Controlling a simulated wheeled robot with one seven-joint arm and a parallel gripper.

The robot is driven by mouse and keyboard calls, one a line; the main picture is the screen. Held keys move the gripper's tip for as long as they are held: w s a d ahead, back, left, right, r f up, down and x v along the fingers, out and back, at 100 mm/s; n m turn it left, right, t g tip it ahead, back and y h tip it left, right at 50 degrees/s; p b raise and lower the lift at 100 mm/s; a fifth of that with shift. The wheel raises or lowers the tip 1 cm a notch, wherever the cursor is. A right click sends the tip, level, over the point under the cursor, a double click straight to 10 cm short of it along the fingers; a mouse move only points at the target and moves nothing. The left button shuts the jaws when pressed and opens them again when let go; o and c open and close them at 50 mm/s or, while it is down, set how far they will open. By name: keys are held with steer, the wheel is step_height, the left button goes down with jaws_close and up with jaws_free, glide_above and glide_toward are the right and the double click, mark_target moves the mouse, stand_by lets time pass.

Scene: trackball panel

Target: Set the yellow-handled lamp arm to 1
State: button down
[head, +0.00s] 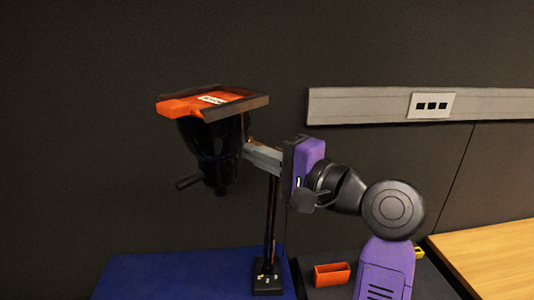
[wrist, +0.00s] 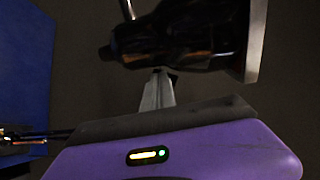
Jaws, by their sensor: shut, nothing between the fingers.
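A lamp-like black body (head: 212,145) stands at upper middle in the head view, with an orange top plate (head: 205,101) bearing a white label and a grey edge. A black rod sticks out at its lower left. A dark upright post (head: 271,222) rises below it from a small black base. I cannot make out a yellow handle or any number marks. My gripper (head: 250,150) is shut, its grey fingers pointing left at the right side of the black body. In the wrist view the fingertips (wrist: 161,74) end at the black body (wrist: 185,35); I cannot tell whether they touch.
A blue mat (head: 190,272) lies at the front left. A small orange box (head: 332,274) and a yellow item (head: 419,252) sit on a dark surface at right. A wooden table (head: 490,255) is far right. A grey wall rail with a socket plate (head: 432,106) runs behind.

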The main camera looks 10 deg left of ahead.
steer(key=shift+a, duration=0.1)
steer(key=shift+x, duration=0.95)
steer(key=shift+s, duration=0.15)
